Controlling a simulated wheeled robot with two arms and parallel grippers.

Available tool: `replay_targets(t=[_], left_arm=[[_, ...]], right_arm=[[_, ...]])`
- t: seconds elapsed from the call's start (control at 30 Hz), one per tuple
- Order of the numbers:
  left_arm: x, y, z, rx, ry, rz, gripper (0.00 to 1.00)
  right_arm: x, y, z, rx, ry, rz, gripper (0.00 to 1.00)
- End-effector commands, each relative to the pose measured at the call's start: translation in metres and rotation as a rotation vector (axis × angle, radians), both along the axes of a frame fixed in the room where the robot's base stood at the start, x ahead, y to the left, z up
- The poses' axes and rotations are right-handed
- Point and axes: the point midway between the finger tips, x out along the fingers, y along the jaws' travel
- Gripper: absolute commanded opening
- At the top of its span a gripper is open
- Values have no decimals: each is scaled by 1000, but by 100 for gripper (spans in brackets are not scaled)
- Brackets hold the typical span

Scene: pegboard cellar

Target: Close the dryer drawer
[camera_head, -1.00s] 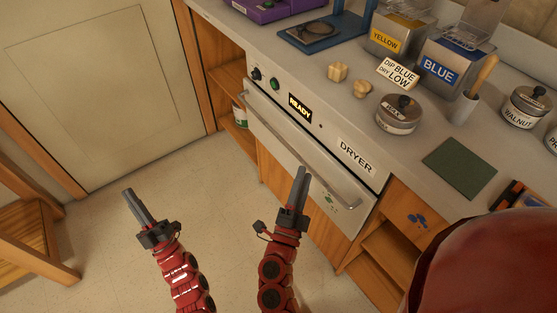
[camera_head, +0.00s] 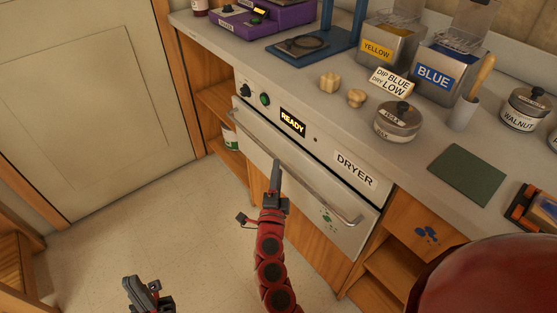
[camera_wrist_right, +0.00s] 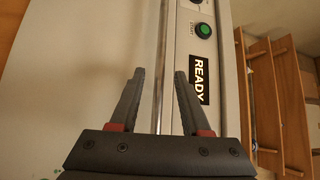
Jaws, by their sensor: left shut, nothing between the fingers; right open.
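The dryer drawer (camera_head: 300,200) is the pale metal front under the counter, with a long bar handle (camera_head: 300,177) across it. Its front looks close to flush with the control strip; I cannot tell whether a small gap is there. My right gripper (camera_head: 276,172) is open and empty at the handle. In the right wrist view, the bar handle (camera_wrist_right: 161,60) runs between the spread fingers (camera_wrist_right: 160,85); I cannot tell whether they touch it. My left gripper (camera_head: 135,288) is shut and empty, low over the floor, away from the dryer.
The green button (camera_head: 265,99) and a lit READY display (camera_head: 292,123) sit above the handle. The counter (camera_head: 330,110) holds wooden knobs, a lidded tin (camera_head: 397,122) and yellow and blue bins. Open wooden shelves (camera_head: 225,110) flank the dryer. The floor at left is clear.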

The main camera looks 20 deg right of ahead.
Motion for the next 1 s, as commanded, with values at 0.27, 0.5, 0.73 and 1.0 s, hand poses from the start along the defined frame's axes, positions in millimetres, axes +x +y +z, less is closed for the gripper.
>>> replay_targets(t=[0.27, 0.5, 0.73, 1.0], left_arm=[[0, 0, -2, 0, 1, 0, 0], [0, 0, -2, -1, 1, 0, 0], [0, 0, -2, -1, 2, 0, 0], [1, 0, -2, -1, 2, 0, 0]], right_arm=[[36, -16, 5, 0, 0, 1, 47], [42, -18, 7, 0, -1, 1, 47], [41, -18, 6, 1, 0, 1, 29], [41, -18, 6, 0, 0, 1, 0]])
